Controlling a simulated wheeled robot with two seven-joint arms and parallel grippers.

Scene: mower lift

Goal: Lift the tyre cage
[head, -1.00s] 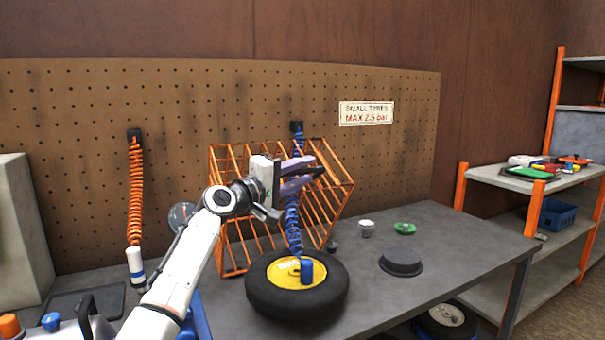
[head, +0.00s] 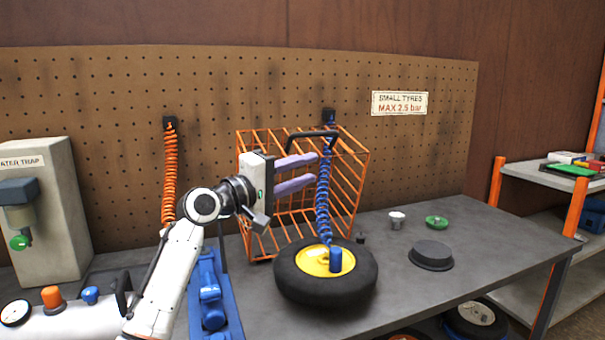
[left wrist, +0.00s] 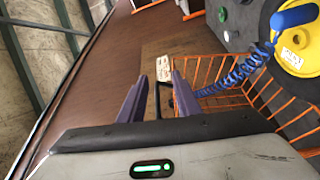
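The orange wire tyre cage (head: 345,190) stands at the back of the bench against the pegboard, behind the tyre. It also shows in the left wrist view (left wrist: 262,95). A black handle (head: 311,135) runs along its upper front. My left gripper (head: 298,174) is in front of the cage, with its two purple fingers apart just below the handle. In the left wrist view a dark bar shows in the gap between the fingers (left wrist: 157,98); I cannot tell its depth. The black tyre with a yellow hub (head: 312,284) lies flat before the cage. My right gripper is not in view.
A coiled blue hose (head: 322,195) hangs in front of the cage down to the hub. A blue tool (head: 210,295) stands beside my left arm. A black disc (head: 431,255), a green cap (head: 436,222) and a white cap (head: 397,220) lie right of the tyre.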

